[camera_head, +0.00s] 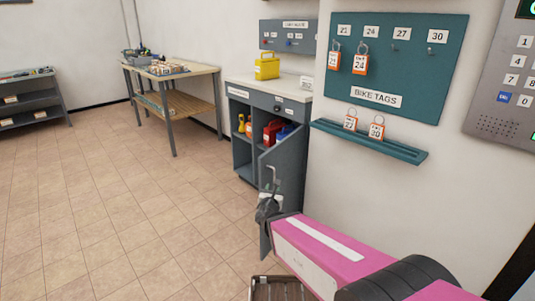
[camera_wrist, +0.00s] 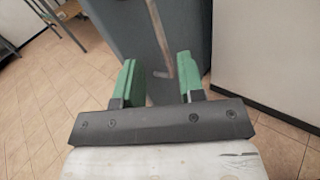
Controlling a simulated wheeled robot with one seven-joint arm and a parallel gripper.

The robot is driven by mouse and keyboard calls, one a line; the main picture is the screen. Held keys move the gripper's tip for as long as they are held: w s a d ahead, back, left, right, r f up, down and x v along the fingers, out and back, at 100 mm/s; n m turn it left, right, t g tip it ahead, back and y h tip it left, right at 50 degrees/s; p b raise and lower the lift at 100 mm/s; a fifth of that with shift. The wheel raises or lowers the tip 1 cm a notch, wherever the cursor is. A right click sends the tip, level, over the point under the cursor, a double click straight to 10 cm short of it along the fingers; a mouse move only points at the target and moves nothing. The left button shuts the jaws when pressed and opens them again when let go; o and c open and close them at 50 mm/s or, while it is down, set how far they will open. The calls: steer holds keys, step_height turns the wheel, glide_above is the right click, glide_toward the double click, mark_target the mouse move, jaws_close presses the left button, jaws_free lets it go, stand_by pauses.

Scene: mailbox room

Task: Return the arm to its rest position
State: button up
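My gripper (camera_wrist: 157,72) is open, its two green fingers apart with nothing held. In the wrist view the long metal handle (camera_wrist: 157,30) of a grey door (camera_wrist: 118,45) shows ahead of the fingers, its lower end in the gap between them. I cannot tell how deep the handle sits there. In the head view my pink arm (camera_head: 325,255) reaches out from the lower right. My gripper (camera_head: 267,208) is small there, in front of the open cabinet door (camera_head: 287,165).
The grey cabinet (camera_head: 243,148) holds red, blue and yellow items, with a yellow box (camera_head: 267,66) on top. A teal bike tags board (camera_head: 400,65) and ledge (camera_head: 368,141) with tags are on the right wall. A workbench (camera_head: 200,72) stands farther back. The tiled floor at left is clear.

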steer(key=s+d+f+m+g+h, duration=0.1)
steer(key=d+f+m+g+h, duration=0.15)
steer(key=d+m+g, duration=0.45)
steer(key=s+d+f+m+g+h, duration=0.15)
steer(key=d+m+h, duration=0.25)
steer(key=d+m, duration=0.65)
steer(key=s+a+f+m+g+y, duration=0.1)
steer(key=s+f+m+g+y, duration=0.3)
steer(key=m, duration=1.2)
steer(key=s+g+y, duration=0.4)
steer(key=g+y, duration=0.1)
steer(key=shift+s, duration=0.25)
